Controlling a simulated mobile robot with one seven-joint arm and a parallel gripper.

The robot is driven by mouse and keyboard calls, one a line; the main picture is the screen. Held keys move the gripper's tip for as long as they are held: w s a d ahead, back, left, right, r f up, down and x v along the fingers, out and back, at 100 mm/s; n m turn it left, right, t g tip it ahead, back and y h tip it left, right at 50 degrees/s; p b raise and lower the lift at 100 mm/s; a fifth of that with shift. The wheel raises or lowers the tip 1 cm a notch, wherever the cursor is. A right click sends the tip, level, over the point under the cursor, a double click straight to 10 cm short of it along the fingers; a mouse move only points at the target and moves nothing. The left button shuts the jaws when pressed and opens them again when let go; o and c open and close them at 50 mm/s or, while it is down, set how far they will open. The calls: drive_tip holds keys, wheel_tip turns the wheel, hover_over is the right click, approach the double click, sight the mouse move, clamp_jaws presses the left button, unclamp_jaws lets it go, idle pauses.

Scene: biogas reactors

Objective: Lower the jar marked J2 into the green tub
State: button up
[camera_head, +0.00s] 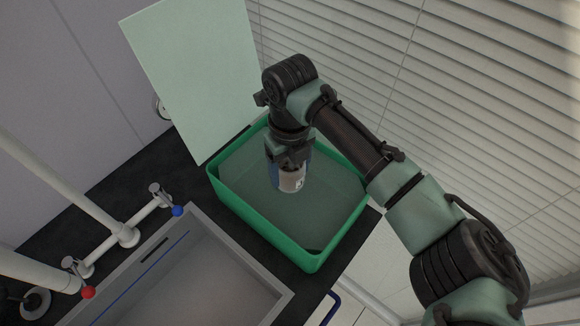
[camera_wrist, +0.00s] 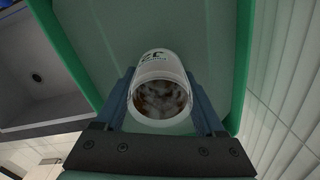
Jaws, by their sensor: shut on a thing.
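The jar (camera_head: 291,179) has a white label and hangs upright below my gripper (camera_head: 290,158), over the inside of the green tub (camera_head: 234,217). In the wrist view the jar (camera_wrist: 160,72) sits between my two blue fingers, with mottled brown and grey contents at its near end. Dark characters on its label look like J2, but they are upside down and small. My gripper is shut on the jar. The tub's green rim (camera_wrist: 241,70) also shows in the wrist view. The tub holds a grey-green, water-like surface; I cannot tell whether the jar touches it.
A grey sink (camera_head: 190,275) lies to the left of the tub. A tap with blue (camera_head: 177,211) and red (camera_head: 88,292) knobs stands beside it. A pale green panel (camera_head: 200,75) stands behind the tub. Window blinds (camera_head: 480,100) are at the right.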

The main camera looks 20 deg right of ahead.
sight(290, 182)
drive_tip(key=shift+f+b, duration=2.05)
drive_tip(key=shift+f, duration=0.35)
drive_tip(key=shift+f+b, duration=1.4)
drive_tip(key=shift+f, duration=0.1)
drive_tip(key=o, duration=1.4)
drive_tip(key=shift+o, duration=0.2)
wheel_tip(290, 182, up, 13)
drive_tip(key=shift+r, duration=0.1)
